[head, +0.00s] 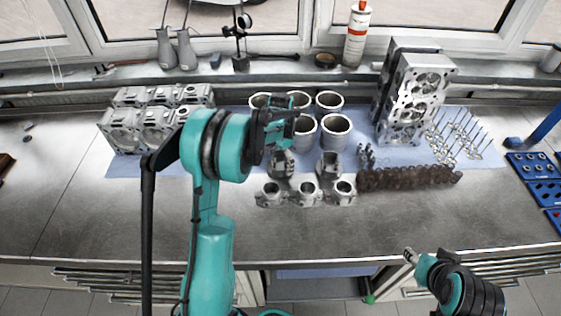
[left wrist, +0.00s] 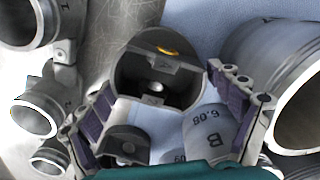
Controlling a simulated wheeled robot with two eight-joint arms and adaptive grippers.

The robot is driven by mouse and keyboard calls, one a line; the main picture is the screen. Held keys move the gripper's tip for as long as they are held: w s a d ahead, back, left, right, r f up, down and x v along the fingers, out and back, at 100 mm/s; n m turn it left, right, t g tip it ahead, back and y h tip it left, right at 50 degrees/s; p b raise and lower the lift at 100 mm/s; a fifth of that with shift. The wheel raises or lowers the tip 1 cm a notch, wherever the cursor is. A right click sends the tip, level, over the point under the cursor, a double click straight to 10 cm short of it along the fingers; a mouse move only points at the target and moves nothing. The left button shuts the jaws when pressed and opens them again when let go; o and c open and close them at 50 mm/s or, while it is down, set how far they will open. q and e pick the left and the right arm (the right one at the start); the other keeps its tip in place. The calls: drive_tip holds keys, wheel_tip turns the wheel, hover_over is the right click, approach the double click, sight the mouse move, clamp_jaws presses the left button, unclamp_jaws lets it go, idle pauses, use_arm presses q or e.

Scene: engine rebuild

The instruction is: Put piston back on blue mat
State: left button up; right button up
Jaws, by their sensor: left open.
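My left gripper (head: 279,130) is above the rear parts on the blue mat (head: 125,166). In the left wrist view its two fingers are spread apart, one on each side of a dark grey piston (left wrist: 150,88) with its hollow side towards the camera. I see no clear contact between fingers and piston. The piston lies over the border between the blue mat (left wrist: 203,22) and the bare metal; I cannot tell exactly what it rests on. In the head view the gripper partly hides this spot. My right gripper (head: 411,256) is low at the bench's front edge, its jaws unclear.
Several cylinder liners (head: 335,130) stand close by on the mat. Ringed metal parts (head: 307,193) stand in front. An engine block (head: 150,120) is at left, a cylinder head (head: 415,95) and valves (head: 460,135) at right. The front bench (head: 130,225) is clear.

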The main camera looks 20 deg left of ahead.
sight(281, 166)
use_arm(q)
drive_tip(key=s+d+r+n+t+p, duration=0.1)
drive_tip(key=s+d+r, duration=0.15)
drive_tip(key=r, duration=0.55)
drive_tip(key=s+d+r+n+t+p, duration=0.1)
drive_tip(key=s+r, duration=0.2)
drive_tip(key=r, duration=0.6)
drive_tip(key=s+d+n+t, duration=0.2)
drive_tip(key=s+d, duration=0.1)
drive_tip(key=s, duration=0.6)
drive_tip(key=s+d+n+t, duration=0.2)
drive_tip(key=s+d+t, duration=0.1)
drive_tip(key=s, duration=0.7)
drive_tip(key=shift+d+n, duration=0.3)
drive_tip(key=shift+d, duration=0.3)
